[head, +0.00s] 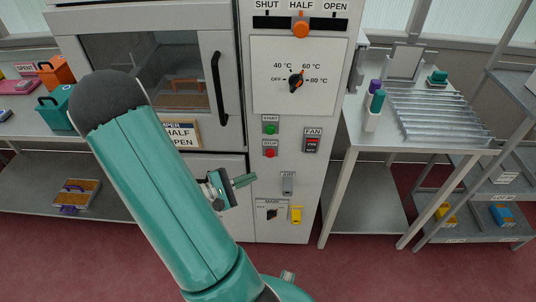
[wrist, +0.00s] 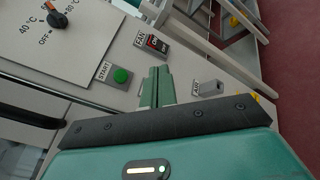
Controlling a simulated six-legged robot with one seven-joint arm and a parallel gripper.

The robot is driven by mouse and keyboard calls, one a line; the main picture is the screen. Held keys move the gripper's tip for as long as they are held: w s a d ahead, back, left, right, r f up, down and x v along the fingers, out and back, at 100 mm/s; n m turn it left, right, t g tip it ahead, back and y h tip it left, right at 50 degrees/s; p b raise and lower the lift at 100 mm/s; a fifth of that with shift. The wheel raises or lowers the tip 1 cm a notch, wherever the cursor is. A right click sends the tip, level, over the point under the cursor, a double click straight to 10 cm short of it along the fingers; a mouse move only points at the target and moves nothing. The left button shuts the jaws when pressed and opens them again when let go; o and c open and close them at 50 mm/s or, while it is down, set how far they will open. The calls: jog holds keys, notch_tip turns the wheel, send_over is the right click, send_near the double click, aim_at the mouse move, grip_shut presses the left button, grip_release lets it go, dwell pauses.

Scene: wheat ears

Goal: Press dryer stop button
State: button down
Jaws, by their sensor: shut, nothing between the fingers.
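The red stop button (head: 270,151) sits on the dryer's white control panel (head: 262,215), under the green start button (head: 270,129). My gripper (head: 254,178) is shut and empty. In the head view its fingertips show below and left of the stop button; whether they touch the panel I cannot tell. In the wrist view my shut fingers (wrist: 158,75) point at the panel beside the green start button (wrist: 121,76). The stop button does not show there; my fingers seem to cover it.
The fan switch (head: 312,141) is right of the buttons, a grey air lever (head: 288,184) and yellow-tagged main switch (head: 272,212) below. The temperature dial (head: 295,83) and orange slider (head: 300,29) are above. The dryer door handle (head: 219,88) juts out at left. A rack table (head: 345,128) stands right.

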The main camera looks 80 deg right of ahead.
jog(key=s+d+f+n+t+h, duration=0.2)
jog(key=s+d+f+n+h, duration=0.2)
jog(key=f, duration=0.3)
jog(key=shift+f+n, duration=0.2)
jog(key=shift+n, duration=0.2)
jog(key=shift+d, duration=0.2)
send_near(274, 155)
jog(key=shift+s+a+x, duration=0.1)
jog(key=shift+s+x, duration=0.05)
jog(key=shift+x, duration=0.7)
jog(key=shift+s+a+x, duration=0.1)
jog(key=shift+s+x, duration=0.05)
jog(key=shift+x, duration=0.7)
jog(key=shift+s+a+x, duration=0.15)
jog(key=shift+x, duration=0.7)
jog(key=shift+d+r, duration=0.15)
jog(key=shift+d, duration=0.35)
jog(key=shift+w+d, duration=0.15)
jog(key=shift+d, duration=0.35)
dwell(0.5)
jog(key=shift+s+a, duration=0.25)
jog(key=shift+a, duration=0.7)
